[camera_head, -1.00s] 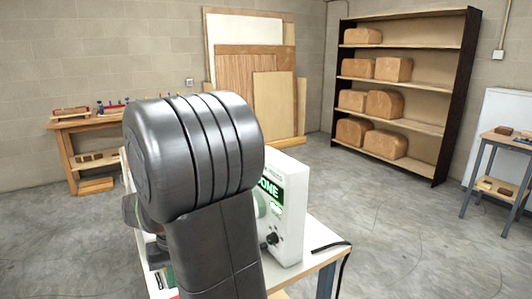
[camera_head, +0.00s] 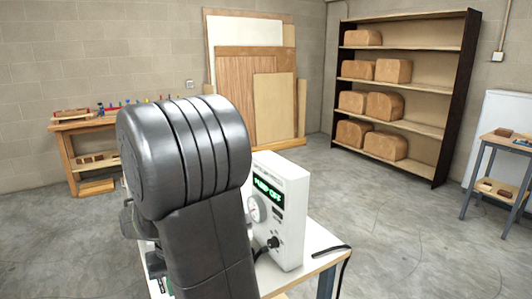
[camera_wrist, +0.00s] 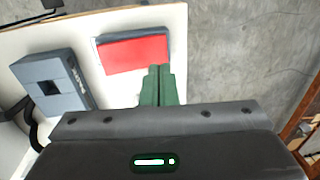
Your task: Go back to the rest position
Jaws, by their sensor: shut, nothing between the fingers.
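My gripper (camera_wrist: 158,84) shows in the wrist view with its two green fingers together and nothing between them. It hangs over the white-topped table (camera_wrist: 190,50), near the table's right edge in that view. In the head view my own arm covers the gripper and much of the table (camera_head: 318,241). A white control box (camera_head: 283,205) stands on the table beside my arm, with a gauge, a knob and a green display reading "PUMP OFF".
In the wrist view, a red-topped block (camera_wrist: 135,55) and a grey block with a dark square recess (camera_wrist: 52,85) lie near the gripper.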

